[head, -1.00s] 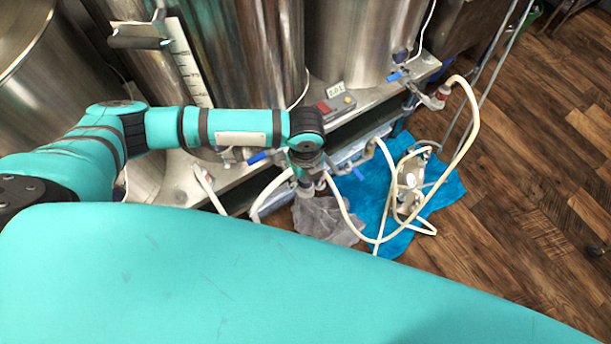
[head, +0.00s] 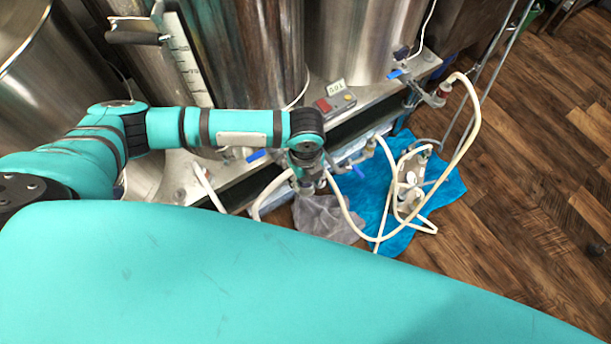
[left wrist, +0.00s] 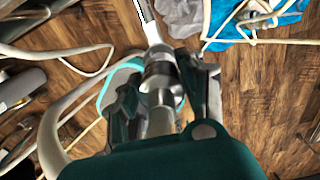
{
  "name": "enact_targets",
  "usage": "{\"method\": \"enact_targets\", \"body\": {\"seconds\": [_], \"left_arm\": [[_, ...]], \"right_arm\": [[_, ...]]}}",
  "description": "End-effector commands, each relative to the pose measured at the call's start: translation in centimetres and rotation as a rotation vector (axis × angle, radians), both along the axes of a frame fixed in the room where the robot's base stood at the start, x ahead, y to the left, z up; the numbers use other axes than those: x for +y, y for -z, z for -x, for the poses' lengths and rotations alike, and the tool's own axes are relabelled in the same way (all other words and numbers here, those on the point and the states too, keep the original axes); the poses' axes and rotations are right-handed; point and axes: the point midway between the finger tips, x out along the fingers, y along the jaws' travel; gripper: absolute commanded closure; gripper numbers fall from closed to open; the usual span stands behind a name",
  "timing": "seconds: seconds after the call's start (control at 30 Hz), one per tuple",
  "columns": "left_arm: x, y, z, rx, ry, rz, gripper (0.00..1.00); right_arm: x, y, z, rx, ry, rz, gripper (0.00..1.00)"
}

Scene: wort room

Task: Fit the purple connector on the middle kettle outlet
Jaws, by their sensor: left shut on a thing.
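The middle kettle (head: 240,50) is a tall steel vessel on a metal stand. A blue valve handle (head: 257,155) shows low on its front, just left of my left gripper (head: 308,172). My left gripper's forearm crosses in front of this kettle. In the left wrist view my left gripper (left wrist: 160,95) is shut on a metal hose fitting (left wrist: 159,76), with a pale hose end (left wrist: 148,25) running up from it. No purple shows clearly on this fitting, so I cannot tell its colour marking. The outlet's mouth is hidden behind the gripper. My right gripper is not in view.
Another kettle (head: 360,40) stands at right, with a blue-handled valve and a red-marked hose fitting (head: 444,89). Pale hoses (head: 478,115) loop over a blue cloth (head: 440,190) beside a pump (head: 408,190). A grey cloth (head: 318,218) lies below the gripper. Open wooden floor is at right.

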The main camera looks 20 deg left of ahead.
Motion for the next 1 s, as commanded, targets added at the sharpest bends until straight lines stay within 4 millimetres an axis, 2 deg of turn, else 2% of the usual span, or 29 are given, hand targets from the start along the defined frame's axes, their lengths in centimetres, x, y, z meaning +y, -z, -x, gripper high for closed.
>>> {"method": "enact_targets", "body": {"seconds": [0.67,0.7,0.9,1.0], "left_arm": [[0.0,1.4,0.0,0.0,0.0,0.0,0.98],[0.0,1.4,0.0,-0.001,0.0,-0.001,0.59],[0.0,1.4,0.0,0.0,0.0,0.0,0.33],[0.0,1.4,0.0,0.0,0.0,0.0,0.33]], "right_arm": [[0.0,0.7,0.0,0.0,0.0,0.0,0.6],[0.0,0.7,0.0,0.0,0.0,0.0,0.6],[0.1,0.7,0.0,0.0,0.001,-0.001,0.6],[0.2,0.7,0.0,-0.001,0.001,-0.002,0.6]]}}
